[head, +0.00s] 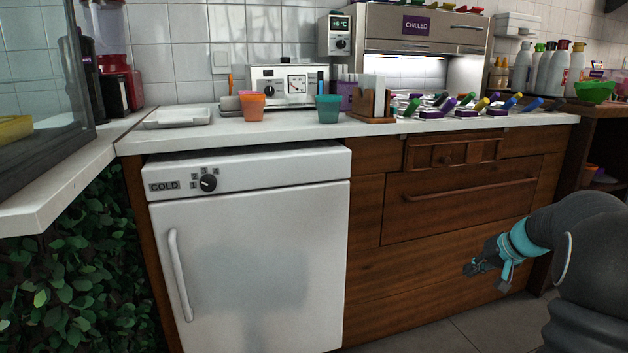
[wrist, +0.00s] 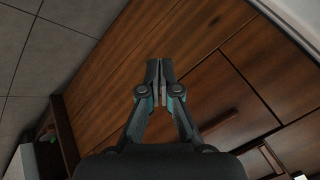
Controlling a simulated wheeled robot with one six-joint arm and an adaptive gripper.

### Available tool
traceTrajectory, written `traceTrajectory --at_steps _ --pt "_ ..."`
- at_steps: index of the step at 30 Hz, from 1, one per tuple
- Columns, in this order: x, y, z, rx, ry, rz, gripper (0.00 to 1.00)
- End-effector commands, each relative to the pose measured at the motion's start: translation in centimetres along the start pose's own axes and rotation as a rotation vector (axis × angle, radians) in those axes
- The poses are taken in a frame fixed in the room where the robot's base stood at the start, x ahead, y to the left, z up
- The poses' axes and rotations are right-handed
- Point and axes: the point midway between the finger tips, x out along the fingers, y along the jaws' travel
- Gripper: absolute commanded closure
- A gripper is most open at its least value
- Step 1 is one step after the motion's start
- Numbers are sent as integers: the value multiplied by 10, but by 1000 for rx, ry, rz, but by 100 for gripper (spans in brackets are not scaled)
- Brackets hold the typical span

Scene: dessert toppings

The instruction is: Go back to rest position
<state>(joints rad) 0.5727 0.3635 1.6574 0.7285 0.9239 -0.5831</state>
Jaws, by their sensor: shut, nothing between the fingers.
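My gripper (head: 470,268) is at the lower right in the head view, in front of the wooden drawer fronts (head: 400,262) and below the counter. In the wrist view its two dark fingers (wrist: 160,68) are together at the tips, with nothing held between them. Behind the fingers the wrist view shows brown wooden panels (wrist: 110,75). My grey and teal arm reaches in from the right edge of the head view.
A white fridge (head: 265,255) marked COLD stands left of the drawers. The counter (head: 235,137) carries an orange cup (head: 252,107), a teal cup (head: 328,109), a white tray (head: 178,117) and several colourful-handled topping tools (head: 470,105). Grey floor (head: 475,330) is clear below my gripper.

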Motion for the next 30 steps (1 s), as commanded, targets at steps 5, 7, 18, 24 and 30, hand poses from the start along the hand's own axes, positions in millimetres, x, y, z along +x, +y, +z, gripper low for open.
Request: traceTrajectory --at_steps 5,7,18,24,30 --pt "-34 -40 73 44 -106 113 100" --pt "-48 -53 100 48 -133 156 100" --pt "-121 -103 228 -52 -183 344 100" --pt "-158 -120 281 -187 -163 394 100" --pt "-190 -141 319 -336 -112 388 100"
